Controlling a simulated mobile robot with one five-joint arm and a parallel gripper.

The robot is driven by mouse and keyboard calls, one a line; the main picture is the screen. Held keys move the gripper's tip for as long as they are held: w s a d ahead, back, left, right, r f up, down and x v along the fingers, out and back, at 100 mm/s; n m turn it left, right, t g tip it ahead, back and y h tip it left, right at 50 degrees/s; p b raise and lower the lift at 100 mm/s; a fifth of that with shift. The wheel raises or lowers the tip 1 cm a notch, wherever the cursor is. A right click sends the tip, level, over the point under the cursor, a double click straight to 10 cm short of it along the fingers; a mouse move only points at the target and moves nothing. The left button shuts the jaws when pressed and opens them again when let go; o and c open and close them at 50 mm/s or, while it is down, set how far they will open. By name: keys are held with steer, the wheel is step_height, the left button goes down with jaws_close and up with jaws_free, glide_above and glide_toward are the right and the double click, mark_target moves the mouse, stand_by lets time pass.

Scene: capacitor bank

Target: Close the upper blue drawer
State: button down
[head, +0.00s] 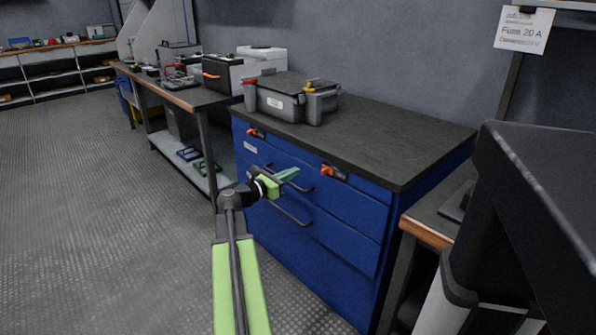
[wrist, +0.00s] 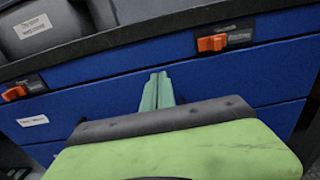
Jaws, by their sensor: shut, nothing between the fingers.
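The upper blue drawer (head: 343,206) is in the blue cabinet under the dark worktop, with a white label and a dark bar handle on its front. Its front also shows in the wrist view (wrist: 236,80). I cannot tell how far it stands out from the cabinet. My gripper (head: 291,174) is shut and empty, in front of the upper drawer near its handle, and hides part of it. In the wrist view, my gripper's pale green fingers (wrist: 158,78) point at the blue front between two orange latches. Contact with the drawer cannot be made out.
A grey case (head: 286,98) stands on the worktop (head: 390,146). Orange latches (head: 333,172) sit just under the worktop edge. A lower drawer (head: 335,240) has its own bar handle. A workbench (head: 191,96) adjoins at left. The floor (head: 110,200) at left is clear.

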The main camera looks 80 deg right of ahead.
steer(key=v, duration=1)
steer(key=shift+s+f, duration=0.1)
steer(key=shift+s, duration=0.05)
